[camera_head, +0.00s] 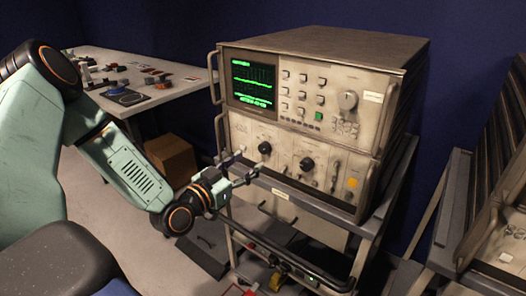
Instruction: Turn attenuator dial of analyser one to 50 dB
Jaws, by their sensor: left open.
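The analyser (350,107) is a beige two-tier unit on a grey cart, with a lit green screen (253,83) at its upper left. A large pale knob (348,100) sits at its upper right. Two black dials, the left one (265,148) and the right one (307,164), are on the lower panel. The frame is too small to read their markings or tell which is the attenuator dial. My left gripper (242,166) is open and empty, in front of the lower panel, just below and left of the left black dial. My right gripper is not in view.
The cart (318,208) has a shelf edge below the panel and a dark rail lower down. A white table (150,80) with several small parts stands at the left. A cardboard box (171,158) is on the floor. Another unit (503,245) stands at the right.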

